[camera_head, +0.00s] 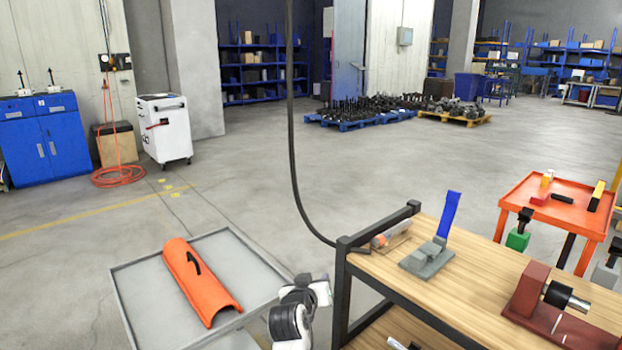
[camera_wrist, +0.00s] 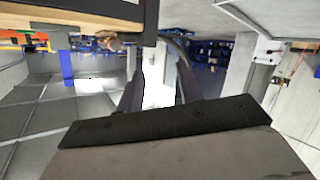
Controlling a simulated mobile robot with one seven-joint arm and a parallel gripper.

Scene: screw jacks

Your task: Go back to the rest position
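My gripper (camera_wrist: 158,62) shows in the wrist view, with its dark palm across the lower part and two dark fingers reaching up. The fingers stand apart with a bright gap between them, and I see nothing held there. In the head view, white and black parts of my arm show at the bottom centre, between the grey tray table (camera_head: 150,338) and the wooden workbench (camera_head: 470,285). The fingers cannot be made out there.
An orange curved cover (camera_head: 200,280) lies on the grey tray table. The workbench carries a grey block with a blue upright plate (camera_head: 447,215) and a red-brown vise (camera_head: 527,290). An orange table (camera_head: 553,205) stands behind at right. Open floor (camera_head: 350,175) lies beyond.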

